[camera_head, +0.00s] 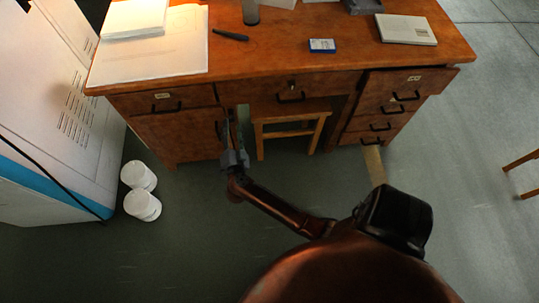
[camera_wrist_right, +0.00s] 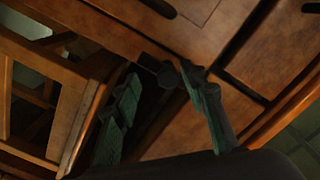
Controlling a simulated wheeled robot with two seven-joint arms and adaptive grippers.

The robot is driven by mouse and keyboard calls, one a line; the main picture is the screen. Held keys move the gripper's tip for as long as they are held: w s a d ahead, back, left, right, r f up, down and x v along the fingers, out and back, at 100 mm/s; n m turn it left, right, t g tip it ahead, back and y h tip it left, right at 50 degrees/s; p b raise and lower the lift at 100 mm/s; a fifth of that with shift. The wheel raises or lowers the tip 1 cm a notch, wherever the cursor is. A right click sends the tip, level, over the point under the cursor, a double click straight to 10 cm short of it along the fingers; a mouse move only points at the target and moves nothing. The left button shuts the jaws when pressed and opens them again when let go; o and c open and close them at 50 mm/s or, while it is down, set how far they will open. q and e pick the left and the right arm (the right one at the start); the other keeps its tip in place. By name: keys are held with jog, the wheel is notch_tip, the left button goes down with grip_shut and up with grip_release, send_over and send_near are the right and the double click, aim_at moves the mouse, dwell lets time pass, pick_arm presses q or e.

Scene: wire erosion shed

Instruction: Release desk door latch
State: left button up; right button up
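The wooden desk (camera_head: 300,60) has a cupboard door (camera_head: 175,137) at its lower left, under a drawer. The door's dark handle (camera_head: 218,130) is near the door's right edge. My right gripper (camera_head: 236,116) is at this edge, with one finger close to the handle. In the right wrist view the green-padded fingers (camera_wrist_right: 165,95) are wide apart, with a dark piece, probably the handle, between their tips. I cannot tell whether they touch it. The door looks closed. The latch itself cannot be made out. My left gripper is out of view.
A wooden stool (camera_head: 290,118) stands in the knee space right beside my gripper. Two white containers (camera_head: 141,190) stand on the floor at left, near a white cabinet (camera_head: 50,110). Drawers (camera_head: 385,105) fill the desk's right side. The floor in front is mostly clear.

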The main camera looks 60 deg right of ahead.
jog(key=s+a+r+n+t+y+p, duration=0.1)
jog(key=s+a+n+t+y+p, duration=0.15)
jog(key=s+a+n+p, duration=0.3)
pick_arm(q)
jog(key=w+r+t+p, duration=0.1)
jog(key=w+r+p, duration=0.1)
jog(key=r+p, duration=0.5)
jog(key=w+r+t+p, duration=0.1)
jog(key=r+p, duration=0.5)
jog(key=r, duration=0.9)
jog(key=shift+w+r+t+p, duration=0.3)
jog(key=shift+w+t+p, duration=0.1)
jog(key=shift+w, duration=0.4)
pick_arm(e)
jog(key=s+a+f+n+g+y, duration=0.1)
jog(key=s+a+f+n+y, duration=0.1)
jog(key=s+f, duration=0.4)
jog(key=s+a+f+n+y, duration=0.2)
jog(key=s+f+n+y, duration=0.3)
jog(key=s+f, duration=0.2)
jog(key=s+a+f+n+g+y, duration=0.1)
jog(key=s+a+f+n+y, duration=0.2)
jog(key=s+f, duration=0.3)
jog(key=s+n+y, duration=0.1)
jog(key=s, duration=0.1)
jog(key=shift+s+f+g, duration=0.3)
jog(key=shift+f+g, duration=0.05)
jog(key=shift+f, duration=0.05)
jog(key=shift+a+n, duration=0.1)
jog(key=shift+n, duration=0.15)
